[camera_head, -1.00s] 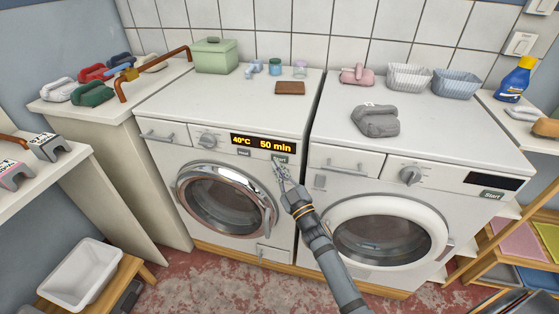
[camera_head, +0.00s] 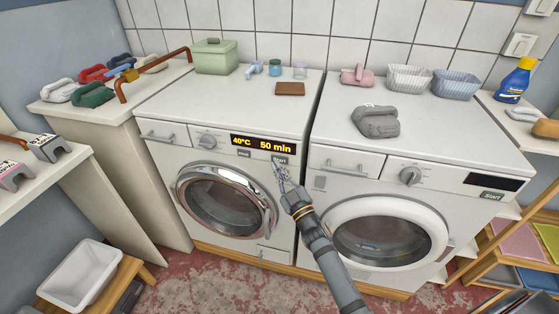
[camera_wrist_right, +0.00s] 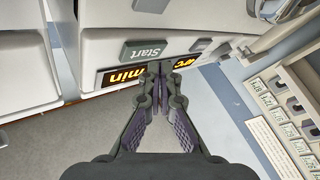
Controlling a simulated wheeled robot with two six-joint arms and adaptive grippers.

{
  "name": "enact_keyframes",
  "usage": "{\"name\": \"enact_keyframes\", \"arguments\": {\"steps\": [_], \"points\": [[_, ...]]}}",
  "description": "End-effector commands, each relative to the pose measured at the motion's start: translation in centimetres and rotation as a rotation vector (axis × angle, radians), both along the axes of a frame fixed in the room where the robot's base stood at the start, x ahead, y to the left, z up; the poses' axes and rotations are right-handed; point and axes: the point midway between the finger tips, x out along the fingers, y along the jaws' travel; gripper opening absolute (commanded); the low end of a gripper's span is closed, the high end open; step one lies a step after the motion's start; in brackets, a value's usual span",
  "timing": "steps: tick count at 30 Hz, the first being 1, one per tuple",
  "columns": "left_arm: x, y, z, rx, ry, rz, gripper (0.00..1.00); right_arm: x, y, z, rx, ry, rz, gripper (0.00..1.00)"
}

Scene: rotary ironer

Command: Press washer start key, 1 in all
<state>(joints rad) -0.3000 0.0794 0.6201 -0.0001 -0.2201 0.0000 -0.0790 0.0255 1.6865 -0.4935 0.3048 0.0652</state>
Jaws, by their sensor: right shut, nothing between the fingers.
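The left white machine (camera_head: 165,150) has a round door and a lit display (camera_head: 262,145) reading "40°C 50 min". Its grey Start key (camera_head: 280,160) sits below the display's right end. My right gripper (camera_head: 279,168) is shut and empty, with its tips close to this key in the head view. In the right wrist view the Start key (camera_wrist_right: 146,51) shows just beyond and left of the shut fingertips (camera_wrist_right: 160,68). I cannot tell whether they touch the panel. A second machine (camera_head: 340,185) on the right has a dark display and its own Start key (camera_head: 492,195). My left gripper is out of view.
A green box (camera_head: 215,58), a brown block (camera_head: 289,89) and small jars stand on the left machine. A grey folded cloth (camera_head: 376,122) and baskets (camera_head: 456,83) are on the right machine. A white tub (camera_head: 80,275) stands at the lower left.

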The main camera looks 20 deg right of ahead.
Motion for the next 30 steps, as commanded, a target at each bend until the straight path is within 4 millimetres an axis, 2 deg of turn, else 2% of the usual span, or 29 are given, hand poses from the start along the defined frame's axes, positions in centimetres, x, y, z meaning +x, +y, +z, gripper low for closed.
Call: {"name": "enact_keyframes", "arguments": {"steps": [30], "points": [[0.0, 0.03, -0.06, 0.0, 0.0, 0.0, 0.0, 0.87, -0.59, 0.02, 0.0, 0.0, 0.0, 0.0]]}}
